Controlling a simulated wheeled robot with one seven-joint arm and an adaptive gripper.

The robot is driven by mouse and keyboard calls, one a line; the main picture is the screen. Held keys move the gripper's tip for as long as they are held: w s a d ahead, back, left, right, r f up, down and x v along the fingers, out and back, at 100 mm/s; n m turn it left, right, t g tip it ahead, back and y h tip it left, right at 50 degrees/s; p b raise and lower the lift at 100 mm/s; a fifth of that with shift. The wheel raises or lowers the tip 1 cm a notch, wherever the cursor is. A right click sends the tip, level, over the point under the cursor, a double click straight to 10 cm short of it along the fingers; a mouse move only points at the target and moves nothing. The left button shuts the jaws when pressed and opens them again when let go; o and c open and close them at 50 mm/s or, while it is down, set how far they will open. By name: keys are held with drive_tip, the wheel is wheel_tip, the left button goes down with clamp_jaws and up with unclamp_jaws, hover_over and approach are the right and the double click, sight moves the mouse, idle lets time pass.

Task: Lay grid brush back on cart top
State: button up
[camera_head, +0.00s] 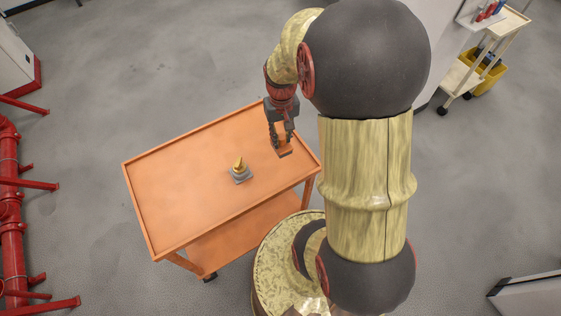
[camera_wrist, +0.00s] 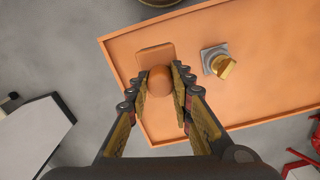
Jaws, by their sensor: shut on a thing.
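The cart (camera_head: 180,190) is orange with a raised rim; its bare top also shows in the wrist view (camera_wrist: 255,95). My gripper (camera_head: 281,140) is over the cart top near its right end. In the wrist view, my gripper (camera_wrist: 160,74) is shut on the round brown knob of what looks like the grid brush (camera_wrist: 160,82). The brush's flat orange-brown base (camera_wrist: 154,54) points away from the wrist. In the head view the brush (camera_head: 284,153) is low over the top, inside the rim; I cannot tell whether it touches.
A grey block with a yellow top (camera_head: 239,172) stands on the cart left of the brush; it also shows in the wrist view (camera_wrist: 218,62). Red pipes (camera_head: 12,220) run along the left. A cream trolley (camera_head: 460,76) and yellow bin (camera_head: 488,72) stand far right. The cart's left half is clear.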

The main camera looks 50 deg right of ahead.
drive_tip(key=s+a+f, duration=0.2)
drive_tip(key=s+f, duration=0.1)
drive_tip(key=s, duration=0.3)
drive_tip(key=shift+n, duration=0.3)
drive_tip(key=shift+w+d+f+b, duration=0.7)
drive_tip(key=shift+w+d+f, duration=0.6)
drive_tip(key=shift+w+f, duration=0.8)
drive_tip(key=shift+w+d+f+b, duration=0.7)
drive_tip(key=shift+w+d+f, duration=0.8)
drive_tip(key=shift+f, duration=0.9)
drive_tip(key=shift+w+d+f+b, duration=0.7)
drive_tip(key=shift+w+d+f, duration=0.4)
drive_tip(key=shift+w+f, duration=1.1)
drive_tip(key=shift+s+f, duration=0.1)
drive_tip(key=shift+s, duration=0.05)
drive_tip(key=o, duration=1)
drive_tip(key=shift+f, duration=0.1)
wheel_tip(320, 180, up, 12)
drive_tip(key=p, duration=0.2)
drive_tip(key=shift+a, duration=0.1)
